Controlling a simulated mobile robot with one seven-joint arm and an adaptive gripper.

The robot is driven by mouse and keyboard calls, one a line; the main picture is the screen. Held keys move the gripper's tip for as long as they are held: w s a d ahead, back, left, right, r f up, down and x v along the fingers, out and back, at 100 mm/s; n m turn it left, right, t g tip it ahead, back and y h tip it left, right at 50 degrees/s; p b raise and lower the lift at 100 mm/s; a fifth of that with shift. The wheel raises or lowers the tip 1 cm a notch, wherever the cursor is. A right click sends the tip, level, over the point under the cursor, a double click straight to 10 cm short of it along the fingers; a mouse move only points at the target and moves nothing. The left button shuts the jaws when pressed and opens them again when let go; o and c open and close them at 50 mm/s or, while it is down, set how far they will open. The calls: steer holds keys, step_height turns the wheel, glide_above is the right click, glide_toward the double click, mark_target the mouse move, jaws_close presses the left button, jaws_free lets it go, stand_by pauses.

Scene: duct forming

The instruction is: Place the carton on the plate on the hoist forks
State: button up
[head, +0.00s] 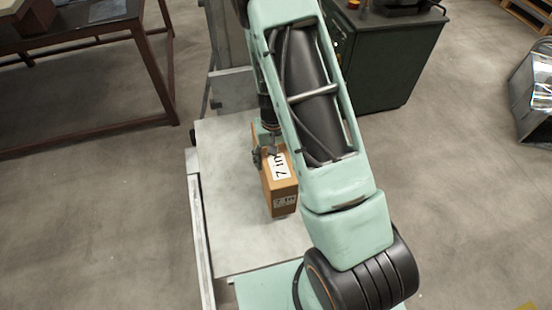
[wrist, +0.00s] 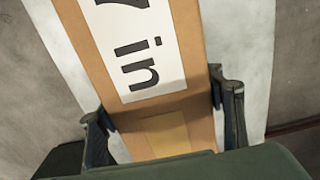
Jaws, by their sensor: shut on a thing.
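The carton (head: 281,190) is a small brown box with a white label reading "7 in" on top. In the head view it is over the pale plate (head: 235,235), near its middle. I cannot tell whether its underside touches the plate. In the wrist view the carton (wrist: 160,125) runs between the two fingers. My gripper (wrist: 163,110) is shut on the carton, one finger on each side. In the head view my gripper (head: 268,152) is at the carton's far end, partly hidden by my arm. The hoist forks under the plate are hidden.
A metal rail (head: 200,240) runs along the plate's left side, and a grey hoist mast (head: 230,60) stands behind it. A brown steel table (head: 90,135) is at the upper left. A dark green cabinet (head: 390,65) stands behind my arm. Shiny ductwork (head: 535,90) lies at the right.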

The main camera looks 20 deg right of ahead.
steer(key=shift+w+a+f+p, duration=0.1)
steer(key=shift+w+f+p, duration=0.1)
steer(key=shift+f, duration=0.7)
steer(key=shift+w+f+p, duration=0.1)
steer(key=shift+f+p, duration=0.1)
steer(key=shift+f, duration=0.8)
steer(key=o, duration=2.1)
steer(key=shift+s, duration=0.1)
steer(key=shift+c, duration=0.2)
step_height(320, 180, up, 12)
steer(key=shift+r+b, duration=0.1)
steer(key=shift+b, duration=0.35)
